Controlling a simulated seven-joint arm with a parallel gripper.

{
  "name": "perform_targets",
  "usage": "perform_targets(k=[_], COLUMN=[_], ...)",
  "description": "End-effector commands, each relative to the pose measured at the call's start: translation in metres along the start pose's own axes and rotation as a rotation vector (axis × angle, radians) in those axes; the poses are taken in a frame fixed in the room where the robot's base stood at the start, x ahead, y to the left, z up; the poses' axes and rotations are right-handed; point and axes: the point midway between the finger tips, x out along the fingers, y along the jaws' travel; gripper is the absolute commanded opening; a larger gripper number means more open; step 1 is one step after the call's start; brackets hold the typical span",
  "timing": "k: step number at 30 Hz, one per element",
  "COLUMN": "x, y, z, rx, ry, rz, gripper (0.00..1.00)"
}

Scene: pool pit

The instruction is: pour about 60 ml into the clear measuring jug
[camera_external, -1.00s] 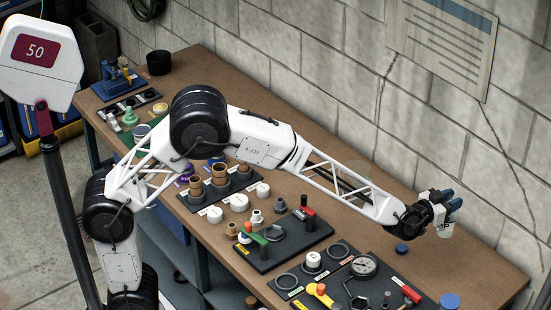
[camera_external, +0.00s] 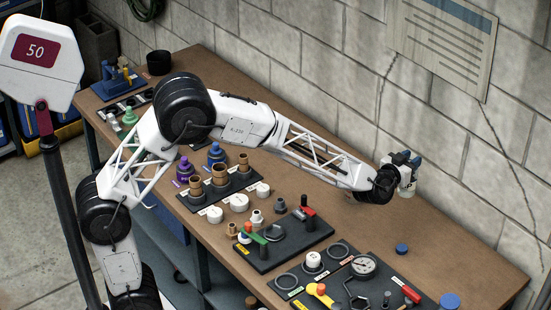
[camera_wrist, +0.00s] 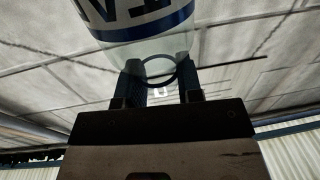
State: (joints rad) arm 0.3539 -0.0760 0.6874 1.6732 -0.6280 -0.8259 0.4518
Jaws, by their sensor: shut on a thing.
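My gripper (camera_external: 407,160) is at the right of the external view, above the back part of the bench near the wall. It is shut on a clear container (camera_external: 408,187), whose lower part hangs below the fingers. The wrist view shows the two dark fingers of my gripper (camera_wrist: 161,75) against the clear container (camera_wrist: 150,48), which has a white and blue label with large letters. Its contents cannot be told. I cannot make out a separate clear measuring jug; my forearm covers part of the bench.
A blue cap (camera_external: 402,249) lies on the bare right part of the bench (camera_external: 450,262). Black boards with fittings, a gauge (camera_external: 363,266) and a red-handled valve line the front. A block wall (camera_external: 480,170) rises behind.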

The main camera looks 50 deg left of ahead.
Motion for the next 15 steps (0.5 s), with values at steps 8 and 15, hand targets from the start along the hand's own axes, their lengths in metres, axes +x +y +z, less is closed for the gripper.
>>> perform_targets(k=[8,15], x=[0.007,0.007], y=[-0.072,-0.133], z=[-0.001,-0.001], rx=[0.000,-0.001], ry=[0.001,0.000], rz=[-0.110,-0.204], gripper=[0.00,0.00])
